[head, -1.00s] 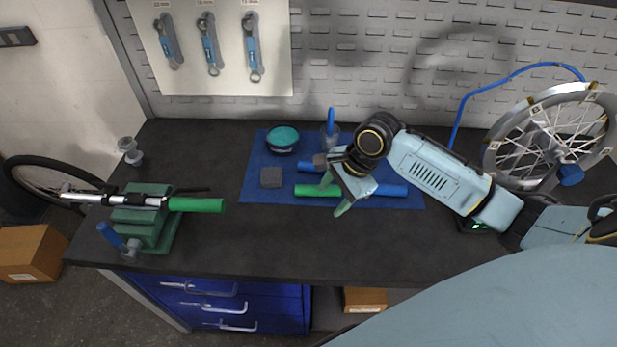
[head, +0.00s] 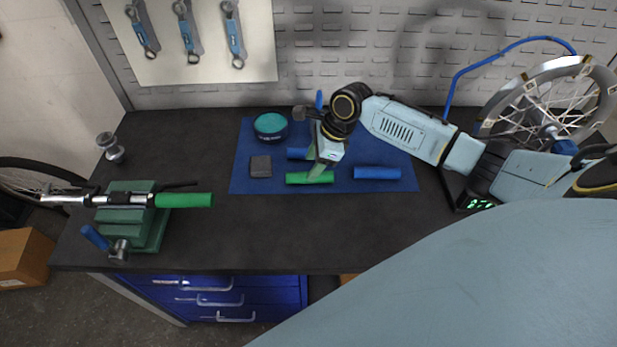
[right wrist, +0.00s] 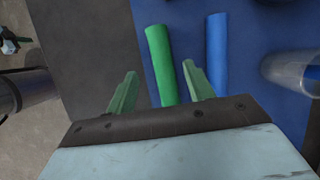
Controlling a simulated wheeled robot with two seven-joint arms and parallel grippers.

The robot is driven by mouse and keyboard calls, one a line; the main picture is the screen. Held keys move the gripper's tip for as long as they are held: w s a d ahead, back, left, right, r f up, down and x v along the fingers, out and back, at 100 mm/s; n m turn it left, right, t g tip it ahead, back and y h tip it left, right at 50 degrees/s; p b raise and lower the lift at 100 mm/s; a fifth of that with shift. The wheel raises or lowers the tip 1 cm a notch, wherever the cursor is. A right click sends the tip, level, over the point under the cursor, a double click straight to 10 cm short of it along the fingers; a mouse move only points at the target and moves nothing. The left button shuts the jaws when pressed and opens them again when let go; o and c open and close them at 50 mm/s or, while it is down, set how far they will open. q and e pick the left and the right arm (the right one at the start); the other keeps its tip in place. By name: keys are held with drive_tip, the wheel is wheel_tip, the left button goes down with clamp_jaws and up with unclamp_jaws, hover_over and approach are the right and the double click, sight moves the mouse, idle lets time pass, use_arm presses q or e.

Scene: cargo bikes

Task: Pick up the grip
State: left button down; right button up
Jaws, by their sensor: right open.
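A loose green grip (head: 297,178) lies on the blue mat (head: 240,183), and it also shows in the right wrist view (right wrist: 158,50). My right gripper (head: 316,170) is open above it. In the right wrist view my open fingers (right wrist: 161,86) point along either side of the grip's near end, the right finger close to it. I cannot tell if they touch. A blue grip (head: 377,173) lies to the right on the mat. Another blue grip (head: 298,154) lies behind the green one, partly hidden by my gripper. My left gripper is not in view.
A green vise (head: 150,230) at the left holds a handlebar with a green grip (head: 184,200). A teal-lidded tin (head: 271,126) and grey block (head: 260,166) sit on the mat. The bench front is clear.

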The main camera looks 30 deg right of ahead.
sight(307, 173)
drive_tip(key=x, duration=0.4)
drive_tip(key=shift+w+d+f+b, duration=0.1)
drive_tip(key=shift+w+f+b, duration=0.05)
drive_tip(key=shift+f+b, duration=0.25)
drive_tip(key=shift+f+p, duration=0.25)
drive_tip(key=shift+p, duration=0.3)
idle(0.3)
clamp_jaws()
